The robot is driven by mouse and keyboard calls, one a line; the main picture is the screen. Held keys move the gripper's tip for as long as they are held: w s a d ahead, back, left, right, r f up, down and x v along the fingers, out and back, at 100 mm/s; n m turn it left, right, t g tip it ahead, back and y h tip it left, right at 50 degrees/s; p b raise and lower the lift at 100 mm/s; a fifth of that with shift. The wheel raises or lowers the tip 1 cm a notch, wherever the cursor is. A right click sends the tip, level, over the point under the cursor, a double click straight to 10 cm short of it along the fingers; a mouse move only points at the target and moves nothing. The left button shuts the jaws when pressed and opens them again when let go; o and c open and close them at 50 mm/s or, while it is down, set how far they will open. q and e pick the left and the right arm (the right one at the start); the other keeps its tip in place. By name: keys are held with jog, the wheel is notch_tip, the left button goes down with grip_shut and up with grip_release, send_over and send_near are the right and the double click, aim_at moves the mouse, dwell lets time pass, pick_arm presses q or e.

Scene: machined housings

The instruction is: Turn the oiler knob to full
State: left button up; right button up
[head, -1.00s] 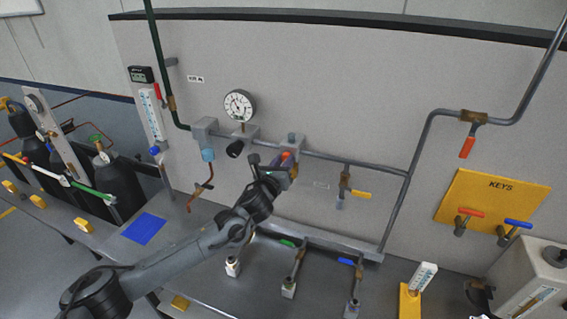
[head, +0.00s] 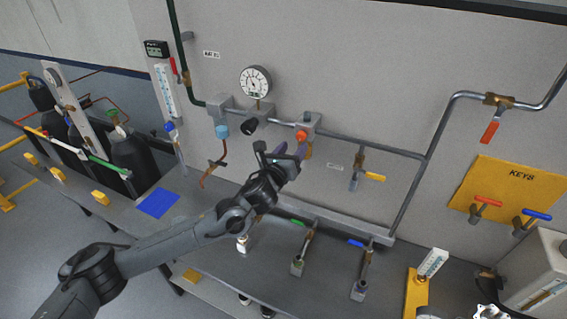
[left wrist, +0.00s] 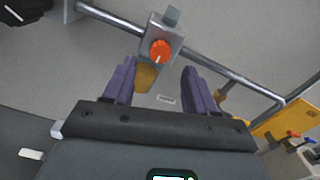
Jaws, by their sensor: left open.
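The oiler is a grey block on the pipe with an orange-red knob (head: 302,135) and an amber bowl (head: 308,152) below. In the left wrist view the knob (left wrist: 160,50) has a light pointer mark pointing roughly down, and the amber bowl (left wrist: 147,76) sits under it. My left gripper (head: 291,154) is open and empty, just below the knob in the head view. In the left wrist view its purple fingers (left wrist: 158,72) stand wide apart, with the knob beyond their tips and no contact visible. My right gripper is not in view.
Valves with green and blue handles stand on the bench below.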

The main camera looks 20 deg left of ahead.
pick_arm(q)
jog(key=s+b, duration=0.1)
jog(key=s, duration=0.5)
jog(key=shift+s, duration=0.1)
dwell(0.3)
